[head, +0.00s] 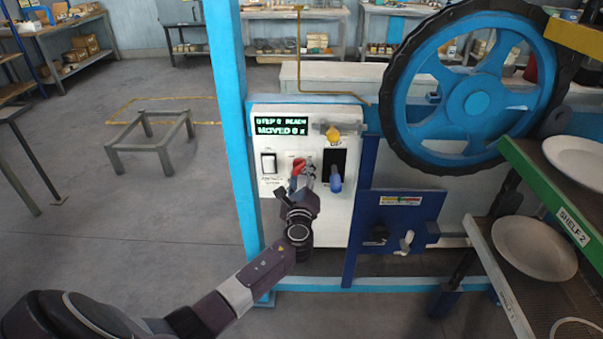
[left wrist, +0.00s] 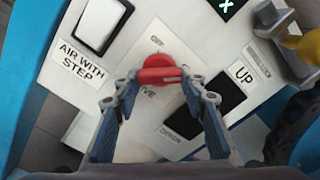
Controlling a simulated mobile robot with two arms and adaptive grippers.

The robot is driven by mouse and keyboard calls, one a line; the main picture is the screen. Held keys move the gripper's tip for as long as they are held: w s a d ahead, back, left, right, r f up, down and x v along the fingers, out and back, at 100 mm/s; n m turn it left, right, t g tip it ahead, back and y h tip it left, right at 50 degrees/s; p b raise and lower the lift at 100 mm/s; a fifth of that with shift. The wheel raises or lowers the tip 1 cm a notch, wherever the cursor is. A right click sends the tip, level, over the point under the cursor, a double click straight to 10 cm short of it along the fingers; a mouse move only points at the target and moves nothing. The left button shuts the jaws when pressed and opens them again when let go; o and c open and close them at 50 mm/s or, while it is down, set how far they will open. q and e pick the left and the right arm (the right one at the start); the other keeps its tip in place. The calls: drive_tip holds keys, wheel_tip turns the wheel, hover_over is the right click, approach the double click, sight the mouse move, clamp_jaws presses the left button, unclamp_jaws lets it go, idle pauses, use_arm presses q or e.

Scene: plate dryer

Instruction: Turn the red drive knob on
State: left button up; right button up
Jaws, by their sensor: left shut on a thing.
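The red drive knob (head: 298,166) sits on the white control panel (head: 329,223), below the display. My left gripper (head: 303,182) reaches up to it from below and partly hides it in the head view. In the left wrist view the red knob (left wrist: 159,62) has its bar lying nearly level across the picture. My left gripper's fingers (left wrist: 160,79) stand at both ends of the bar and are shut on it. "OFF" is printed above the knob, and a partly hidden label lies below it. My right gripper is not in view.
A white rocker switch (head: 268,163) is left of the knob. A blue-handled lever (head: 336,180) and a yellow knob (head: 333,134) are close on its right. The display (head: 281,125) is lit green. A blue post (head: 231,130) borders the panel. Plate shelves (head: 560,205) stand at the right.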

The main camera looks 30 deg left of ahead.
use_arm(q)
drive_tip(key=shift+f, duration=0.1)
drive_tip(key=o, duration=1.2)
drive_tip(key=shift+c, duration=0.2)
drive_tip(key=v, duration=1.2)
drive_tip(key=shift+s, duration=0.1)
